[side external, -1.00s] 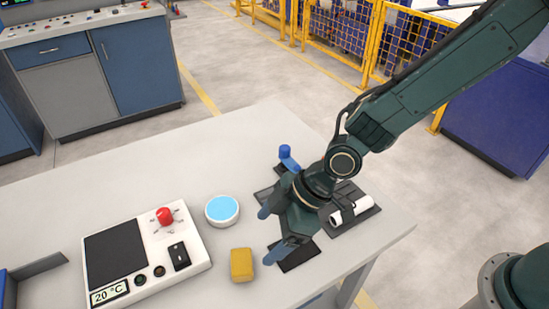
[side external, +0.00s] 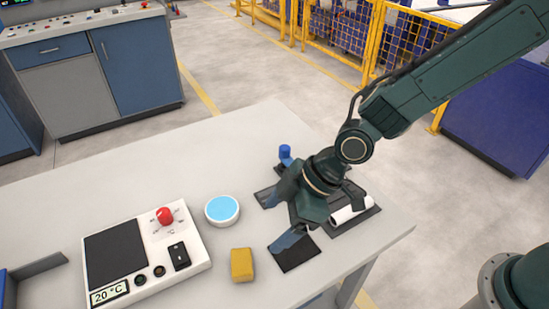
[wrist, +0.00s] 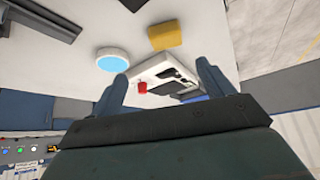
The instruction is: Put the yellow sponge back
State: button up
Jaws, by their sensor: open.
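The yellow sponge (side external: 242,265) lies on the grey table, just right of the control box and below the round blue-topped dish (side external: 222,210). My gripper (side external: 280,222) is open and empty, up and to the right of the sponge, above the dark mats. In the wrist view my gripper's two fingers (wrist: 158,88) are spread with nothing between them. There the sponge (wrist: 165,37) shows beyond the fingers, near the table edge. A black square mat (side external: 295,255) right of the sponge is bare where it shows; one finger partly covers it.
The white control box (side external: 190,238) with a red knob (side external: 165,216) and a black plate stands at the left. A white pipe (side external: 350,212) lies on a dark mat behind my gripper, near an upright blue piece (side external: 285,153). The back left of the table is clear.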

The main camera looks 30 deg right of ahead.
jog(key=s+d+r+m+t+h, duration=0.25)
jog(key=d+r+m, duration=0.35)
jog(key=d+r, duration=0.95)
jog(key=s+d+r+m+h, duration=0.3)
jog(key=s+d+m, duration=0.4)
jog(key=s+d, duration=0.7)
jog(key=shift+s+d+r, duration=0.15)
jog(key=shift+s+d, duration=0.05)
jog(key=shift+s, duration=0.1)
